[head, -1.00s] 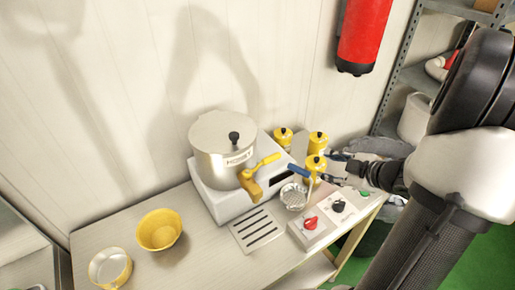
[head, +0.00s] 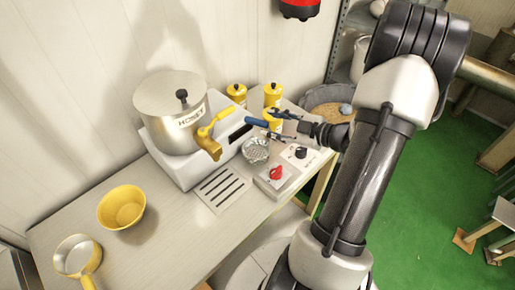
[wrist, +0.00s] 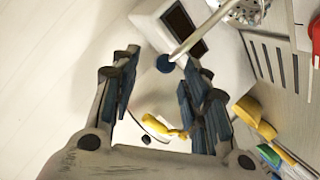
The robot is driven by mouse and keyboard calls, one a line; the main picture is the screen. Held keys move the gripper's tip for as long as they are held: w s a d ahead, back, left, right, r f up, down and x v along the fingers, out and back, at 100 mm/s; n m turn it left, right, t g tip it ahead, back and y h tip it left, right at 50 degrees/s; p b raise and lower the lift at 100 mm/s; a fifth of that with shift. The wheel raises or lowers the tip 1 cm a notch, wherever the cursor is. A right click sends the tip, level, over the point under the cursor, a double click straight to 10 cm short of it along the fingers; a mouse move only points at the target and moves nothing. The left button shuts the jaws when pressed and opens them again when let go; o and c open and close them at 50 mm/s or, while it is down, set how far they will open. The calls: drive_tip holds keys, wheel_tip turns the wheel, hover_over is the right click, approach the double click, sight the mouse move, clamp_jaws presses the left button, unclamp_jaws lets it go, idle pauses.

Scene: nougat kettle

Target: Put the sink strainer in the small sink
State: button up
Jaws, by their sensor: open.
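The sink strainer (head: 256,150) looks like a silver perforated bowl with a blue-ended handle. It is at the right part of the counter in the head view, between the white stove and the knob panel. In the wrist view its bowl (wrist: 243,10) is at the top edge, and its handle slants down to a round blue end. My gripper (head: 283,124) is close to the right of the strainer. In the wrist view my gripper (wrist: 163,68) is open, and the blue end appears between the fingertips; I see no grip on it. I cannot identify a small sink.
A large honey pot (head: 172,108) with a yellow tap stands on the white stove (head: 185,170). Several yellow canisters (head: 236,93) stand behind. A slotted grate (head: 222,188), knob panel (head: 290,170), yellow bowl (head: 121,207) and yellow-handled pan (head: 76,256) are on the counter (head: 175,240).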

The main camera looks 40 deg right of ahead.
sight(259, 123)
drive_tip(key=x, duration=0.2)
drive_tip(key=b+x, duration=0.1)
drive_tip(key=x, duration=0.2)
drive_tip(key=shift+w+a+f, duration=0.2)
drive_tip(key=shift+a+f, duration=0.05)
drive_tip(key=shift+a, duration=0.15)
drive_tip(key=shift+w, duration=0.2)
clamp_jaws()
idle(0.4)
